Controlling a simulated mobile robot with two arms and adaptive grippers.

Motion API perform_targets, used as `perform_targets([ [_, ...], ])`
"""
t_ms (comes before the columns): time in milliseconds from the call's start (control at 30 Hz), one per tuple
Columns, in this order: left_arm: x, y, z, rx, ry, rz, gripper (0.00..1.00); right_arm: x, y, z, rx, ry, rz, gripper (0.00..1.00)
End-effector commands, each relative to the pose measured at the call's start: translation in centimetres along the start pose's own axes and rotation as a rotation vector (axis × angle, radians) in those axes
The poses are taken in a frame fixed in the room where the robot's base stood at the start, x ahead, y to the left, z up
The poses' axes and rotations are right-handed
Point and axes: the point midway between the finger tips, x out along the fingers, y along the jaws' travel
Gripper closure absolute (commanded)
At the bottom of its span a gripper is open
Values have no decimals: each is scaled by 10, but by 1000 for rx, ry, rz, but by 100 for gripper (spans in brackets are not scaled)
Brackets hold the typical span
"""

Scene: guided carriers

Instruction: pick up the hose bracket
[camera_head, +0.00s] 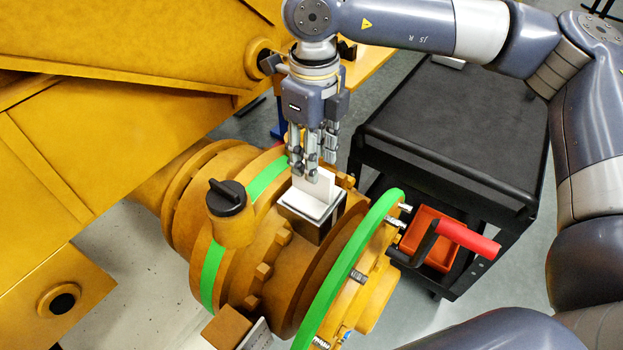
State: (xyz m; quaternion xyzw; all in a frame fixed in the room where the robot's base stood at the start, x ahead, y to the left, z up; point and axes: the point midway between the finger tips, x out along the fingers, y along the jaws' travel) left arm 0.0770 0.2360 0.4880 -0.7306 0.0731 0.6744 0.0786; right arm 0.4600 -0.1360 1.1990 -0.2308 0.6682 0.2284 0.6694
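A pale grey-white bracket (320,187) with an upright plate and a flat base, which looks like the hose bracket, sits on a dark-sided block (304,226) on top of the yellow machine housing. My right gripper (312,170) points down over it, with its fingertips at the top of the upright plate. The fingers overlap the plate in this view, so I cannot tell whether they touch or grip it. My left gripper is not in view.
The yellow housing (264,247) carries a black cap (227,197) left of the bracket and a green-edged flange (345,275) on its right. A black cart (450,120) stands behind, with an orange bin (428,245) and a red-handled tool (468,238) at lower right.

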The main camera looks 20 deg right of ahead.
Motion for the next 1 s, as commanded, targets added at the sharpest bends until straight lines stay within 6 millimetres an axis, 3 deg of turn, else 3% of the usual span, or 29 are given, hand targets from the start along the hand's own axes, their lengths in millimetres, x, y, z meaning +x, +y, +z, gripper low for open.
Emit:
perform_targets([
  [267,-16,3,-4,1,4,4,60,17,1,-1,-1,2,2,65],
  [500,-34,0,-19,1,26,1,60,48,1,-1,-1,1,4,65],
  [833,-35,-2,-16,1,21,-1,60,59,1,0,-1,-3,3,65],
  [1000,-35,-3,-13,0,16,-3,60,59,1,0,-1,-3,3,100],
])
